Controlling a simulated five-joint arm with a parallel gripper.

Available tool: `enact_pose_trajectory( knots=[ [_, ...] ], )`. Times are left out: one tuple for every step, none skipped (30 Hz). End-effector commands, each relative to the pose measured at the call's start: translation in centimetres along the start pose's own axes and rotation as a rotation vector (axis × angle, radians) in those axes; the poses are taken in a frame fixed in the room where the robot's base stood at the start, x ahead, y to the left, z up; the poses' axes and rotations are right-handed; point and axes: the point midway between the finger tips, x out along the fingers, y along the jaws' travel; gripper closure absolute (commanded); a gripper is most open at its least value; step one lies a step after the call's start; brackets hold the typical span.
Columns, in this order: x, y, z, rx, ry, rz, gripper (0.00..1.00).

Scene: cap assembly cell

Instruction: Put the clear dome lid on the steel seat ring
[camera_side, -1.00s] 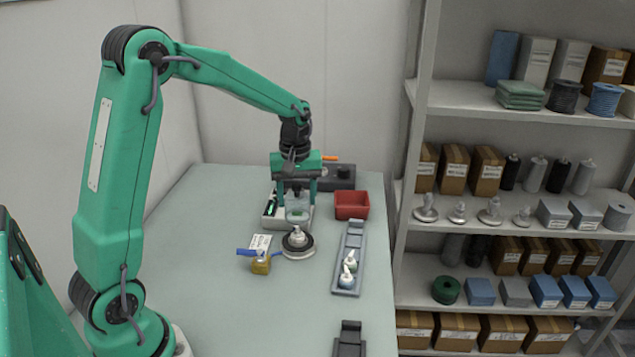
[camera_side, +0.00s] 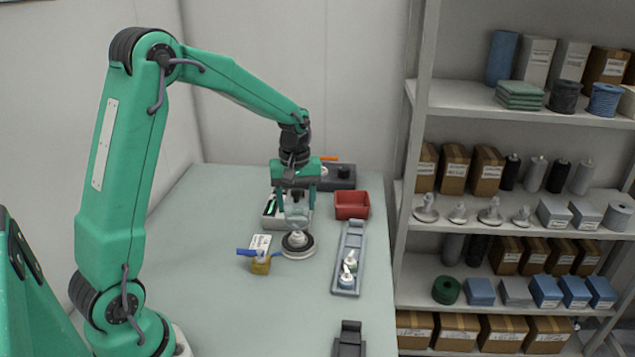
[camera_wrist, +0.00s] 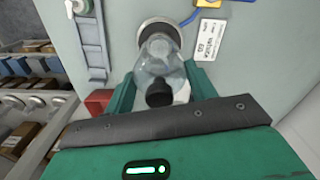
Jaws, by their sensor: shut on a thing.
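My gripper (camera_side: 296,200) is shut on the clear dome lid (camera_side: 297,216) and holds it upright, above the steel seat ring. In the wrist view the clear dome lid (camera_wrist: 160,66) shows between the green fingers of my gripper (camera_wrist: 160,88), with its black knob toward the camera. The steel seat ring (camera_side: 298,246) sits on the table as a pale disc with a dark band and a raised centre. In the wrist view the seat ring (camera_wrist: 152,24) is partly hidden behind the dome. The lid's lower edge appears close above the ring; I cannot tell whether they touch.
A grey tray (camera_side: 347,280) with small bottles is on the right. A red bin (camera_side: 351,205) stands behind. The front left table is clear.

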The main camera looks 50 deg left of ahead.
Motion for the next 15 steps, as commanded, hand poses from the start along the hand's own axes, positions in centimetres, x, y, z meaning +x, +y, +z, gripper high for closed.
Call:
enact_pose_trajectory(
  knots=[
    [-0.02, 0.0, 0.0, 0.0, 0.0, 0.0, 0.67],
    [-0.02, 0.0, 0.0, 0.0, 0.0, 0.0, 0.67],
    [-0.02, 0.01, 0.0, 0.0, 0.0, 0.0, 0.67],
    [-0.02, 0.0, 0.0, 0.0, 0.0, 0.0, 0.67],
    [-0.02, 0.01, 0.0, 0.0, 0.0, 0.0, 0.67],
    [-0.01, 0.0, -0.01, 0.0, 0.0, 0.0, 0.67],
    [0.01, 0.0, 0.0, 0.0, 0.0, 0.0, 0.67],
    [0.04, 0.0, 0.0, 0.0, 0.0, 0.0, 0.67],
    [0.11, 0.0, 0.0, 0.0, 0.0, 0.0, 0.67],
    [0.17, 0.0, 0.0, 0.0, 0.0, 0.0, 0.67],
    [0.25, 0.0, 0.01, 0.0, -0.001, -0.001, 0.67],
    [0.36, -0.01, 0.01, 0.0, -0.001, -0.001, 0.67],
    [0.46, -0.01, 0.02, 0.0, -0.001, -0.001, 0.67],
    [0.57, -0.02, 0.02, 0.0, -0.001, -0.001, 0.67],
    [0.71, -0.02, 0.02, 0.0, -0.001, -0.001, 0.67]
  ],
)
